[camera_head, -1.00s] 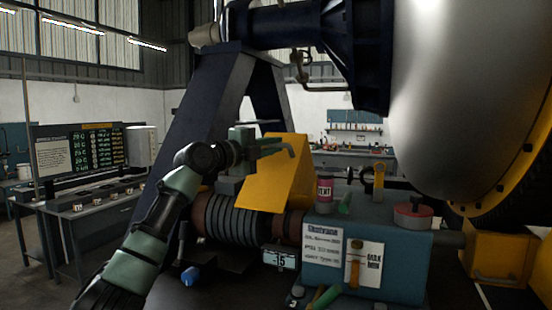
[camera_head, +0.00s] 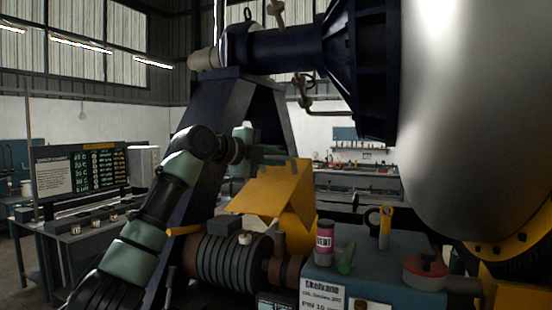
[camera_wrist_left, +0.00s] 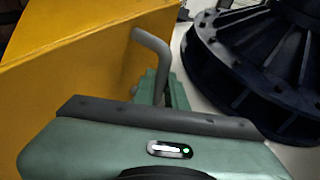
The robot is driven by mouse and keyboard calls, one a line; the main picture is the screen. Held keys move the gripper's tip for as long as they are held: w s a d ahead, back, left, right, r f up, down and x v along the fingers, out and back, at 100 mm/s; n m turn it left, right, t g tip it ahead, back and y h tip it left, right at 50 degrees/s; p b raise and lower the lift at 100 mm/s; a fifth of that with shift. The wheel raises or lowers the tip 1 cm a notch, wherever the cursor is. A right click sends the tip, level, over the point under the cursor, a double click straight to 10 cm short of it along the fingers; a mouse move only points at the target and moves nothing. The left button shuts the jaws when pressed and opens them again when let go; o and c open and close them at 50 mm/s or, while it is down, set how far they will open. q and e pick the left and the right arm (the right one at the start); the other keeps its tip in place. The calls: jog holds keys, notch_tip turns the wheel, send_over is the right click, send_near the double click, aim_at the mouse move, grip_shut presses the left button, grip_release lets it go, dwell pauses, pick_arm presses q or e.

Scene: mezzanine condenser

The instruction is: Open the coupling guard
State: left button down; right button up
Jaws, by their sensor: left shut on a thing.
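The yellow coupling guard (camera_head: 268,192) sits over the shaft between the ribbed dark drum and the blue-grey housing. Its front panel is tilted up and outward, and reddish shaft parts show beneath it. My left gripper (camera_head: 276,160) is at the guard's top edge, shut on its grey bent handle. In the left wrist view the guard (camera_wrist_left: 75,50) fills the upper left, and the handle (camera_wrist_left: 153,48) runs down to my green gripper. The fingertips are partly hidden there. My right gripper is not in view.
The ribbed drum (camera_head: 230,262) lies left of the guard. The housing (camera_head: 385,262) at right carries a pink can (camera_head: 325,240), a red-topped cap (camera_head: 425,268) and a yellow-tagged ring (camera_head: 384,225).

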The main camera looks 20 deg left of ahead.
pick_arm(q)
jog(key=c, duration=1.5)
grip_release()
jog(key=shift+o, duration=0.2)
jog(key=shift+w+f, duration=0.1)
jog(key=shift+w, duration=0.05)
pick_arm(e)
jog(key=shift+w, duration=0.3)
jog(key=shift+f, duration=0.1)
